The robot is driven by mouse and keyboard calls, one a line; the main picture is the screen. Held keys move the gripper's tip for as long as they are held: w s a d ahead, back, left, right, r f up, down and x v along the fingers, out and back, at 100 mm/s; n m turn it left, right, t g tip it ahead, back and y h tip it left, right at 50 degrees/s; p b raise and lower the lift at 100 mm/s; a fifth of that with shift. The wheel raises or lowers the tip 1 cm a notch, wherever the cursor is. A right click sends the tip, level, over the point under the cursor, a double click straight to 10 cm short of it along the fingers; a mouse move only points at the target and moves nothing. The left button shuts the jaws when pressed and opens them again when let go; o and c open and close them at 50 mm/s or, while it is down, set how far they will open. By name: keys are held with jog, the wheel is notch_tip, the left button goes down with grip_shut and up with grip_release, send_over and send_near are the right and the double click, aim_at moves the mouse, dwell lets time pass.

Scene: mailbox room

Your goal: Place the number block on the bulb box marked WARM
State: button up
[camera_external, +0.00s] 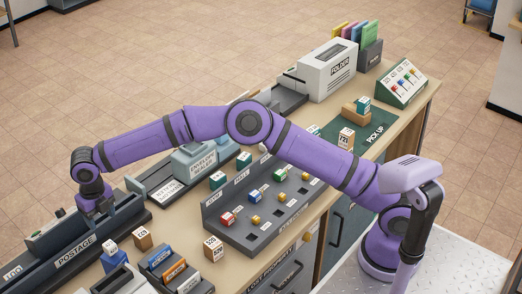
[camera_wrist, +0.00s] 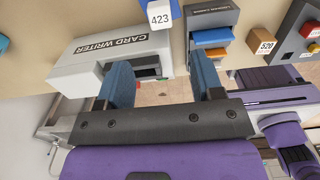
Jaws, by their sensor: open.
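My gripper (camera_external: 95,203) is over the left part of the counter, above the postage unit. In the wrist view my gripper (camera_wrist: 163,78) shows two blue fingers apart with nothing between them. Several numbered blocks are in view, and I cannot tell which one the task means. A white-faced block reading 423 (camera_wrist: 160,18) is beyond the fingers; a similar pale block (camera_external: 109,246) sits on a blue stand. A wooden block reading 526 (camera_wrist: 264,43) also shows in the external view (camera_external: 213,248). I cannot make out any box marked WARM.
A card writer (camera_wrist: 115,52) lies close beyond my left finger. The postage unit (camera_external: 75,258) is under my gripper. A grey sorter (camera_external: 262,215) with coloured blocks stands mid-counter. A green PICK UP mat (camera_external: 378,125) and a folder machine (camera_external: 328,72) are farther right.

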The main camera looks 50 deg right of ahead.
jog(key=s+d+r+m+t, duration=0.1)
jog(key=s+d+r+m, duration=0.45)
jog(key=d+r, duration=0.35)
jog(key=s+d+r+m+t+h, duration=0.1)
jog(key=s+d+r+m, duration=0.45)
jog(key=d, duration=0.55)
jog(key=s+d+r+m+t, duration=0.1)
jog(key=s+d+r+m, duration=0.4)
jog(key=d+r, duration=0.4)
jog(key=s+d+r+m+t, duration=0.1)
jog(key=s+d+r+m, duration=0.1)
jog(key=s+d+m, duration=1.1)
jog(key=s+d+f+m, duration=0.3)
jog(key=s+d, duration=0.1)
jog(key=s, duration=0.2)
jog(key=s+d+f+m+t+y, duration=0.1)
jog(key=s+d+f+m, duration=0.2)
jog(key=s, duration=0.4)
jog(key=shift+s+d+f+m, duration=0.25)
jog(key=shift+d+m, duration=0.25)
jog(key=shift+d, duration=0.45)
